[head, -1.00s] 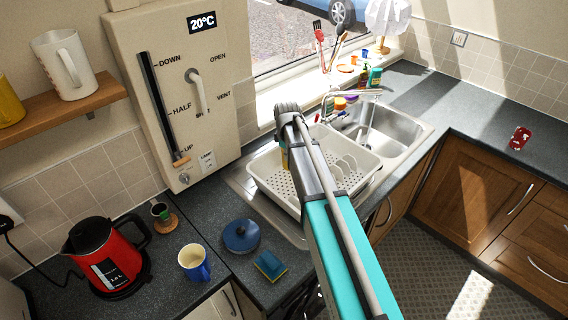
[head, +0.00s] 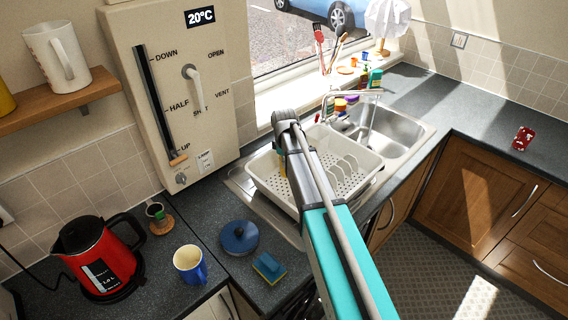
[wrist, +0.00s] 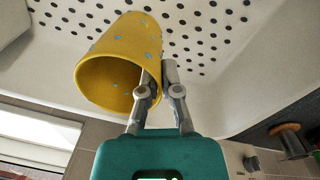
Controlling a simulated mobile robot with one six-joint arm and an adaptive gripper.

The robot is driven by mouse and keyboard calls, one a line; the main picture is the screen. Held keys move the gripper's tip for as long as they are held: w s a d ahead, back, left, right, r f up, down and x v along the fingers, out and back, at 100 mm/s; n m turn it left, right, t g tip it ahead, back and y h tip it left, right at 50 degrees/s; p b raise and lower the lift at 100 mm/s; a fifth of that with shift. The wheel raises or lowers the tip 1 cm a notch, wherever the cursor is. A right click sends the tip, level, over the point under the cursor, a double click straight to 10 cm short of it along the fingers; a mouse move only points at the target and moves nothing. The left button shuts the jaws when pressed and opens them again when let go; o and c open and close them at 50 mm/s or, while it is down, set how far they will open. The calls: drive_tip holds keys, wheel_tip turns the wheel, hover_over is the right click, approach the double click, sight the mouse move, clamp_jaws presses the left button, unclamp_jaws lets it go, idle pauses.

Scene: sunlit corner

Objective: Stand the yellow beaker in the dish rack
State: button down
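The yellow beaker with pale blue specks (wrist: 117,58) is in the wrist view, its open mouth turned towards the camera and its base towards the perforated rack floor. My gripper (wrist: 160,72) is closed on the beaker's wall at the right of its rim, one finger inside the mouth and one outside. In the head view only a yellow sliver of the beaker (head: 282,163) shows left of my arm. The white dish rack (head: 262,182) stands by the sink, and its dotted floor (wrist: 205,30) lies behind the beaker. I cannot tell whether the beaker touches it.
The window wall is close behind.

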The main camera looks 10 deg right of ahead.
drive_tip(key=shift+f, duration=0.1)
drive_tip(key=c, duration=1.3)
unclamp_jaws()
drive_tip(key=shift+f, duration=0.1)
drive_tip(key=o, duration=0.5)
drive_tip(key=shift+r, duration=0.3)
wheel_tip(320, 180, up, 12)
drive_tip(key=p, duration=1.2)
drive_tip(key=shift+s+a, duration=0.2)
drive_tip(key=shift+s, duration=0.1)
drive_tip(key=shift+s+f, duration=0.1)
drive_tip(key=s+d+m, duration=0.2)
drive_tip(key=s+m, duration=0.9)
drive_tip(key=s, duration=1.2)
drive_tip(key=shift+d+g, duration=0.25)
drive_tip(key=shift+g, duration=0.05)
drive_tip(key=shift+w, duration=0.1)
